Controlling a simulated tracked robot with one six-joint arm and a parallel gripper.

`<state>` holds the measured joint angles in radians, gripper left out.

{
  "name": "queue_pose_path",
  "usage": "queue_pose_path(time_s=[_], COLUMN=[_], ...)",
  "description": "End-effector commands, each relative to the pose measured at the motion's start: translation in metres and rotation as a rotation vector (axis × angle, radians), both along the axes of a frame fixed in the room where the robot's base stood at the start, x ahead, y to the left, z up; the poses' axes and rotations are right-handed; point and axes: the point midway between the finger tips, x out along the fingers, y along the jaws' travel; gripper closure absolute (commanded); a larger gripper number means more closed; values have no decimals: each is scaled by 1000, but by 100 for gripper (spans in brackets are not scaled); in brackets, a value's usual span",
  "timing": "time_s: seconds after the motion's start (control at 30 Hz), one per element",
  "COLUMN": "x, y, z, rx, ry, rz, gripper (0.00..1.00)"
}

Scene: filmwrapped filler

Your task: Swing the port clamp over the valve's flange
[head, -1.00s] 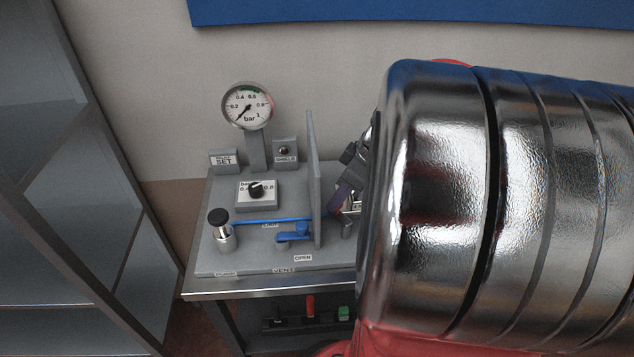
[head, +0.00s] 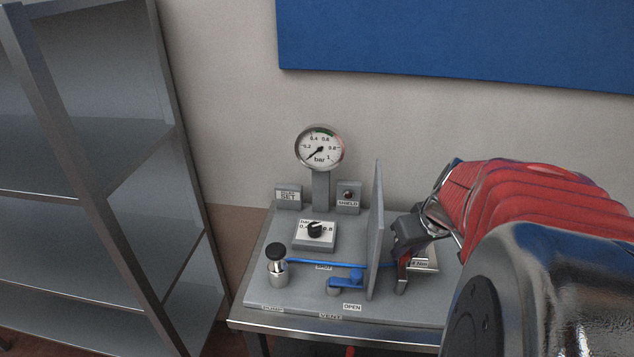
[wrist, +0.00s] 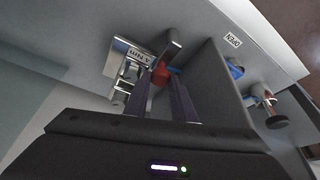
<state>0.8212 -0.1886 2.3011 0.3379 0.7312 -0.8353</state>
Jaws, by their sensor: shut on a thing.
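My gripper (head: 405,245) is at the right side of an upright grey panel (head: 376,230) on the grey bench unit. In the wrist view its dark fingers (wrist: 160,90) are shut on a small red piece (wrist: 160,73), beside a grey post (wrist: 174,48). I cannot tell whether this red piece belongs to the port clamp. Left of the panel, a blue lever (head: 346,281) lies by an OPEN label, and a blue rod (head: 320,263) runs to a black-capped metal cylinder (head: 277,268). I cannot make out the valve's flange.
A pressure gauge (head: 319,149), its needle pointing low left, stands at the back above a black-knobbed dial (head: 315,231). A SET block (head: 288,196) and a SHIELD block (head: 348,196) flank the gauge post. Metal shelving (head: 90,170) stands left. The panel limits leftward room.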

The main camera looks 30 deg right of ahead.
Motion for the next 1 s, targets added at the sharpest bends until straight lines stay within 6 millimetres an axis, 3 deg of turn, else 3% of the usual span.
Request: queue_pose_path(time_s=[0.47,0.5,0.73,1.0], x=[-1,-1,-1,-1], y=[0,0,0,0], z=[0,0,0,0], rx=[2,2,1,0], ry=[1,1,1,1], rz=[-19,-19,-18,-18], gripper=[99,76,60,60])
